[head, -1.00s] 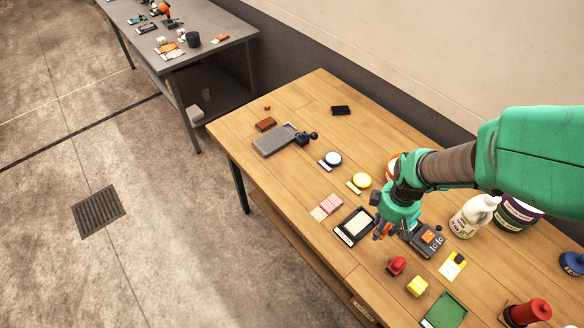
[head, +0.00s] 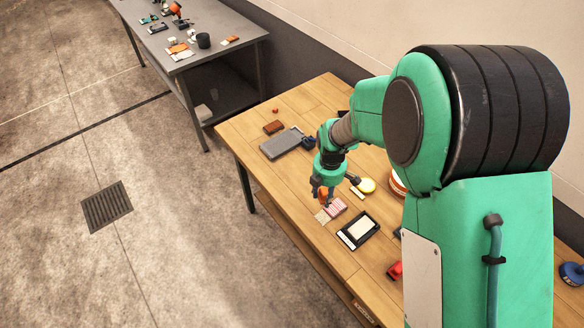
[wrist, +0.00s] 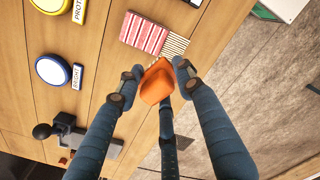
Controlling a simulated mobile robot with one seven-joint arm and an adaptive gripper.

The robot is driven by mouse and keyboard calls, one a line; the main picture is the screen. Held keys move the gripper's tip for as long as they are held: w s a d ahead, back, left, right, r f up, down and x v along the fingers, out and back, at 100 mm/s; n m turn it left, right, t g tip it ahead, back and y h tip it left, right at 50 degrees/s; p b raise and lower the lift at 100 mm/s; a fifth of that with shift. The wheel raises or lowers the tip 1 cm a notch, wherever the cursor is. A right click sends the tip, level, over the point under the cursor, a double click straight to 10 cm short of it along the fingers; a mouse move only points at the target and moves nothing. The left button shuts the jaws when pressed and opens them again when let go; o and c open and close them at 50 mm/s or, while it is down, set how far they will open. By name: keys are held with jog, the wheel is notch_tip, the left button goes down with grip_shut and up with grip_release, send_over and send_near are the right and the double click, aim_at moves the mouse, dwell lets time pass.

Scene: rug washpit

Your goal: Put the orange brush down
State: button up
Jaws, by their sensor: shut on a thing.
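The orange brush (wrist: 157,82) is between the fingertips of my gripper (wrist: 152,76) in the wrist view, and the fingers are shut on it. In the head view my gripper (head: 323,191) is over the wooden table (head: 290,215) near its front edge, with a bit of orange showing between the fingers. Just beyond the fingertips in the wrist view are a red-and-white striped cloth (wrist: 143,33) and a beige striped piece (wrist: 174,44). I cannot tell whether the brush touches the table.
A black-framed tray (head: 358,230) lies to the right of my gripper. My arm hides much of the table's right side. A grey table (head: 190,50) stands behind.

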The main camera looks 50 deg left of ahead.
jog(key=s+a+n, duration=0.1)
jog(key=a, duration=0.1)
jog(key=s+a+f+n, duration=0.1)
jog(key=s+a+n, duration=0.1)
jog(key=a, duration=0.1)
jog(key=s+a+f+n+p, duration=0.1)
jog(key=a, duration=0.2)
jog(key=shift+s+n, duration=0.2)
jog(key=shift+n, duration=0.2)
jog(key=shift+a, duration=0.1)
jog(key=w+a, duration=0.2)
jog(key=a, duration=0.2)
jog(key=w+a+f, duration=0.1)
jog(key=w+a, duration=0.2)
jog(key=a, duration=0.2)
jog(key=w+a, duration=0.2)
jog(key=a, duration=0.3)
jog(key=shift+w+f, duration=0.3)
jog(key=shift+w, duration=0.05)
jog(key=shift+d+f, duration=0.1)
jog(key=shift+f, duration=1.65)
jog(key=shift+f, duration=0.15)
